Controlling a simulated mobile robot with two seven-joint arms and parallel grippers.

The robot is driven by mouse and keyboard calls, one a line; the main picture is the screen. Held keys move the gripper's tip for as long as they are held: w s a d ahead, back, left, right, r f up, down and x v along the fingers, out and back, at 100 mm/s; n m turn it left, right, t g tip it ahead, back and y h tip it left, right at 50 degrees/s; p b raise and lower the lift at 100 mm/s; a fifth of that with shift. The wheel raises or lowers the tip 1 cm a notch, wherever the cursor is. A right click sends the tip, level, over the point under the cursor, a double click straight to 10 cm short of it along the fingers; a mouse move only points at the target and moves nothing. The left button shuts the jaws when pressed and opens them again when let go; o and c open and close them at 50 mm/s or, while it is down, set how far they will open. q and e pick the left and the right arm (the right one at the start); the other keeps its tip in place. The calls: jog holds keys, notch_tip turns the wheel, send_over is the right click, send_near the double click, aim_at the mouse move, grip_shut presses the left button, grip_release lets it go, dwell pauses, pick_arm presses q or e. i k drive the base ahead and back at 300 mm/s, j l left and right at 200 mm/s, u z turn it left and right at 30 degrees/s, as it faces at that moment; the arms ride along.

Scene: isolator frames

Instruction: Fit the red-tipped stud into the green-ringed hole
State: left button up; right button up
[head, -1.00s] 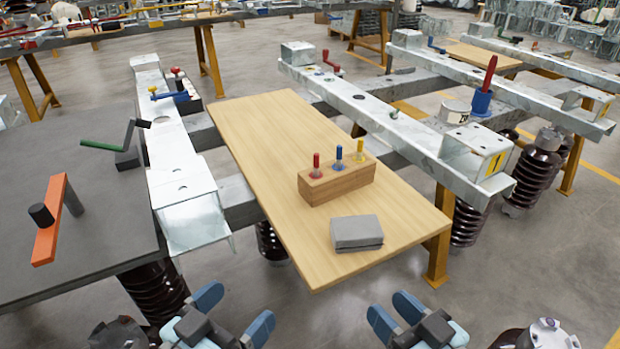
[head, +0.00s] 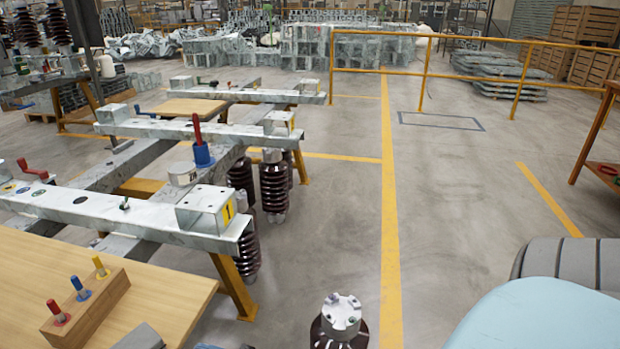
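The red-tipped stud (head: 57,312) stands upright in the near left place of a wooden block (head: 98,318). A blue-tipped stud (head: 80,289) and a yellow-tipped stud (head: 100,268) stand beside it in a row. On the metal beam at the left edge lie several small dark or coloured rings (head: 38,193); I cannot tell which is green. My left gripper is out of view. A sliver of light blue at the bottom edge looks like a fingertip of my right gripper (head: 205,346); its opening is hidden.
The block stands on a wooden board (head: 30,262) with a grey pad (head: 140,338). An insulator (head: 340,322) stands front centre. Open floor lies right.

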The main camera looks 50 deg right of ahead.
aim_at(340, 324)
jog(key=z, duration=1.2)
